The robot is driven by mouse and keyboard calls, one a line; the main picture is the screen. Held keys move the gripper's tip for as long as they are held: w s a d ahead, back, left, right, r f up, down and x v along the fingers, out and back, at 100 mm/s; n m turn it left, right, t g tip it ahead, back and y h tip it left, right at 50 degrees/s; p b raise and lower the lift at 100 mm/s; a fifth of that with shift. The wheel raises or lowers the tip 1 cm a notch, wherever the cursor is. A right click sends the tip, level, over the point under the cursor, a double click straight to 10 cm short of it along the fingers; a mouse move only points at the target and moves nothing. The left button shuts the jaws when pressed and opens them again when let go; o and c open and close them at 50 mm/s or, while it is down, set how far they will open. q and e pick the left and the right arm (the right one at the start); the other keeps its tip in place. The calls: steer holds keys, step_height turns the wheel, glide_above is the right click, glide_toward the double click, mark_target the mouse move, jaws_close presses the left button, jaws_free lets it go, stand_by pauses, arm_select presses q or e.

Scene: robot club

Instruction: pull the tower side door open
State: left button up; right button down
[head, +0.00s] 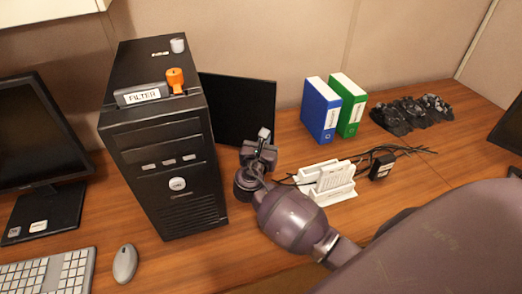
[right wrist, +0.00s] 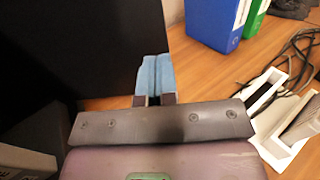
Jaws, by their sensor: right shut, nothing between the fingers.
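The black computer tower (head: 165,160) stands upright on the desk at left of centre in the head view. A flat black panel (head: 235,105), which looks like its side door, stands out to the right from behind the tower, at a wide angle. The panel also fills the left of the right wrist view (right wrist: 75,45). My right gripper (head: 264,134) is in front of the panel's right part, shut and empty. Its blue fingertips (right wrist: 153,75) overlap the panel's edge in the wrist view; I cannot tell whether they touch. My left gripper is not in view.
A white stand (head: 328,182) with black cables is right of my right gripper. Blue (head: 320,108) and green (head: 350,105) binders stand behind it. A monitor (head: 40,130), keyboard (head: 50,272) and mouse (head: 125,264) are at left.

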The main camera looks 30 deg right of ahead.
mark_target(272, 122)
steer(key=x, duration=0.6)
steer(key=shift+w, duration=0.1)
steer(key=shift+w+d, duration=0.1)
steer(key=shift+d, duration=0.05)
